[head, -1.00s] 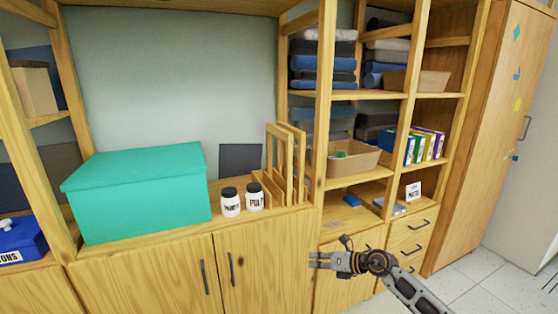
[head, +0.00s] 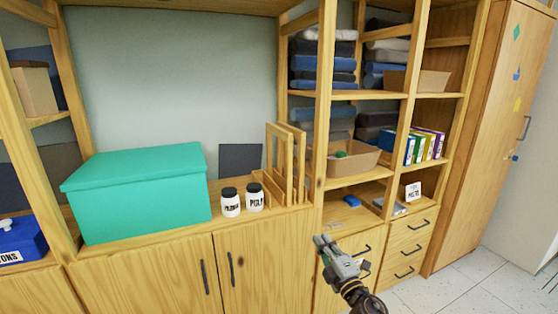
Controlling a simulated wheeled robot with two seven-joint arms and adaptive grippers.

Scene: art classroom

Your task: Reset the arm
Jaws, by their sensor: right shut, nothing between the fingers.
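My right gripper (head: 322,240) shows at the lower middle-right, its arm coming up from the bottom edge. It is shut and empty, pointing up and to the left in front of the cabinet drawers. It appears clear of the shelf things. My left gripper is outside the view.
A teal box (head: 138,196), two white jars (head: 230,202) with dark lids and wooden frames (head: 285,165) stand on the counter. A blue item (head: 352,201) lies on the low shelf, below a cardboard bin (head: 352,166). Open floor (head: 480,285) shows at the lower right.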

